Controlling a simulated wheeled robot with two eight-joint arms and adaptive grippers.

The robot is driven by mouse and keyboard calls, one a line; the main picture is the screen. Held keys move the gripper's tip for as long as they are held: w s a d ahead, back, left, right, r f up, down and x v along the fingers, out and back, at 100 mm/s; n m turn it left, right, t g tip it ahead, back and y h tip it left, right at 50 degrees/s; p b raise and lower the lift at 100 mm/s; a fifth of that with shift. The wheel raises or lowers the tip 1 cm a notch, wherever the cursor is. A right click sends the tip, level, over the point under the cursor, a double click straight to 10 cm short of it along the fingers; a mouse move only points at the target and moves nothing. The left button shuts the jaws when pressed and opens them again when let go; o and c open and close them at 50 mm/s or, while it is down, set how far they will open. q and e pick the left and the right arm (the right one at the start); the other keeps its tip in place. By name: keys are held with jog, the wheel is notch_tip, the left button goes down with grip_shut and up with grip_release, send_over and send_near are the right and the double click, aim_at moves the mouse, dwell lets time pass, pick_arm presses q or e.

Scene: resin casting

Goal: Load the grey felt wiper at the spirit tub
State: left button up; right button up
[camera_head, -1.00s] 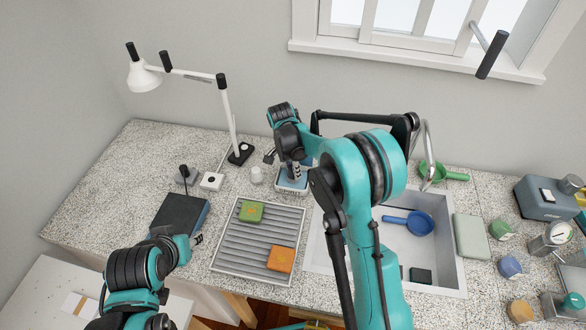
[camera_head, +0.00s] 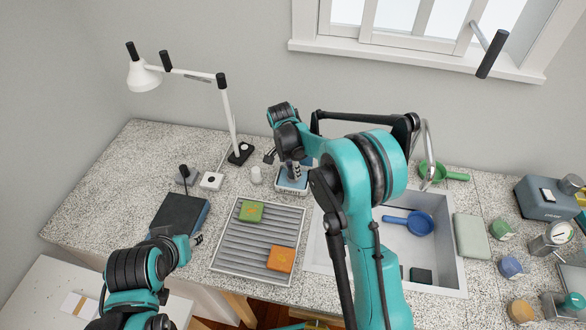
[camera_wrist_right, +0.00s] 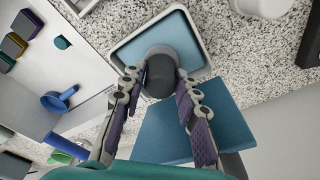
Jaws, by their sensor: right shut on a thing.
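The spirit tub (camera_head: 291,192) is a small white-rimmed tray with a blue inside, at the back of the worktop, behind the sink's left edge. It also shows at the top of the right wrist view (camera_wrist_right: 122,56). My right gripper (camera_head: 293,176) points down over the tub. In the right wrist view its fingers are shut on the grey felt wiper (camera_wrist_right: 160,75), a dark grey round piece. The wiper overlaps the tub's blue inside; I cannot tell whether it touches it. My left gripper (camera_head: 197,239) is at the front left, beside the dark block; its jaws are too small to read.
A ribbed grey rack (camera_head: 228,250) holds a green block (camera_head: 251,212) and an orange block (camera_head: 281,259). The sink (camera_head: 447,250) holds a blue scoop (camera_head: 420,223). A white lamp (camera_head: 231,125) stands behind. A dark block (camera_head: 180,214) lies left. Several jars stand right.

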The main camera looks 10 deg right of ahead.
jog(key=shift+r+p, duration=2.15)
jog(key=shift+r, duration=1.35)
jog(key=shift+f, duration=0.1)
